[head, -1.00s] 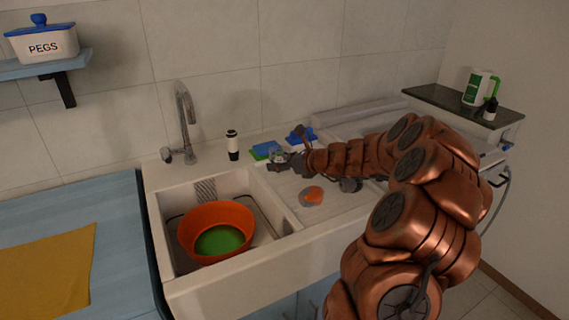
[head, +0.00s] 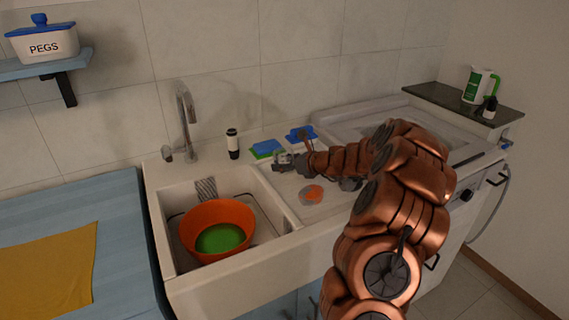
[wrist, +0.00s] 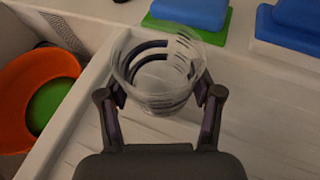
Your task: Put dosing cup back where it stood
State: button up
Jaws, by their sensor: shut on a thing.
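The dosing cup (wrist: 157,75) is a clear, see-through cup with dark curved bands, seen from above in the wrist view. My gripper (wrist: 160,102) is shut on it, with one finger on each side. In the head view my gripper (head: 283,163) is over the drainboard (head: 285,184) beside the sink, close to the sponges. The cup is too small there to make out clearly. I cannot tell whether its base touches the drainboard.
An orange basin (head: 217,216) stands in the sink. A dark bottle (head: 233,146) stands near the tap (head: 185,115).

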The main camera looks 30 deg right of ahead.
jog(key=shift+f, duration=0.15)
jog(key=o, duration=1.3)
jog(key=shift+c, duration=0.2)
